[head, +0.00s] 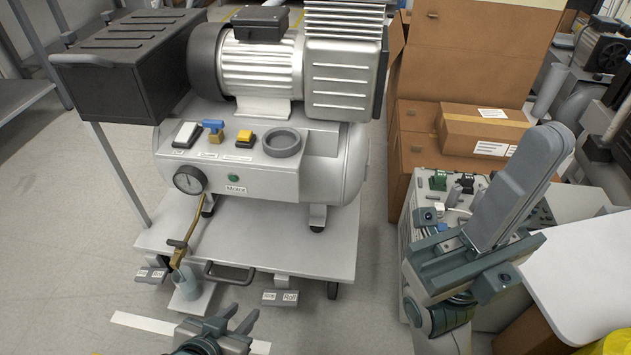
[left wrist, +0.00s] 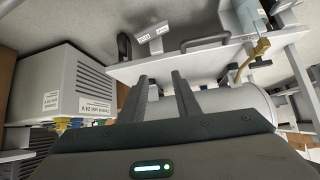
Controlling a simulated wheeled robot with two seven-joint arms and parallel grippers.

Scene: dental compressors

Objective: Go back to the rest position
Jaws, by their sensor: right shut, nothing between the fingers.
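My left gripper (head: 234,317) is at the bottom middle of the head view, below the front edge of the compressor cart (head: 320,255). In the left wrist view its two fingers (left wrist: 161,92) stand apart with nothing between them. My right gripper (head: 470,240) is at the right of the head view, in front of the control boxes and clear of the compressor. It is shut and empty; its fingertips are hard to make out. The compressor (head: 245,185) stands upright on the cart, with a gauge (head: 189,180) and a brass drain pipe (head: 187,225) at its front left.
A grey cup (head: 187,284) stands below the brass pipe. Two labelled pedals (head: 281,297) and a dark handle (head: 230,273) line the cart's front. Cardboard boxes (head: 480,130) stand behind my right arm. A white tabletop (head: 590,260) is at the right. Floor at left is clear.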

